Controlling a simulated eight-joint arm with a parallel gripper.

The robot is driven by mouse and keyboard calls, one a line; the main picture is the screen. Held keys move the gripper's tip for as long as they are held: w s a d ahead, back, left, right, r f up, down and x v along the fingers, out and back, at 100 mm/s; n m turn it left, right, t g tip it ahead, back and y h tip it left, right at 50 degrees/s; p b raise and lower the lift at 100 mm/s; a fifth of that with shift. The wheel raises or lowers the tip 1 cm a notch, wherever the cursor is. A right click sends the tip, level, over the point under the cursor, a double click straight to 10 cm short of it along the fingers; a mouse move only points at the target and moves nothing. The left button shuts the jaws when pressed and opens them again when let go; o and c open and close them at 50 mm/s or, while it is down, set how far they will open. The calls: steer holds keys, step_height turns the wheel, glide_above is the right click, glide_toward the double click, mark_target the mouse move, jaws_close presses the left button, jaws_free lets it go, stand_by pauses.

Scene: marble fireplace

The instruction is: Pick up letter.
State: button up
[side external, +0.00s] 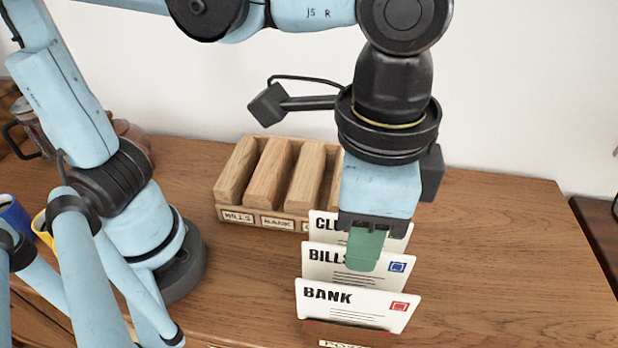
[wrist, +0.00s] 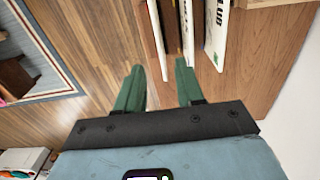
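Three white letters stand upright one behind another: BANK (side external: 345,302) with a red stamp in front, BILLS (side external: 322,262) with a blue stamp in the middle, and CLUB (side external: 322,222) at the back. A reddish-brown holder (side external: 322,334) shows at the base of BANK. My gripper (side external: 368,252) points down over the letters; a green finger covers part of BILLS. In the wrist view, my gripper (wrist: 158,70) is open, its green fingers apart. Letter edges (wrist: 157,45) reach toward the gap, and CLUB (wrist: 216,35) lies right of the fingers.
A wooden sorter (side external: 268,218) with several slots and labels including BILLS and BANK stands behind the letters, to the left. Blue (side external: 14,216) and yellow (side external: 42,228) mugs are at the far left. The wooden top (side external: 500,260) is clear on the right.

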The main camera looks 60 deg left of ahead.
mark_target(357, 288)
step_height(357, 288, down, 6)
steer(key=shift+f, duration=0.25)
steer(key=f, duration=0.4)
steer(key=shift+w+d, duration=0.15)
steer(key=shift+d, duration=0.2)
steer(key=shift+f, duration=0.65)
jaws_close()
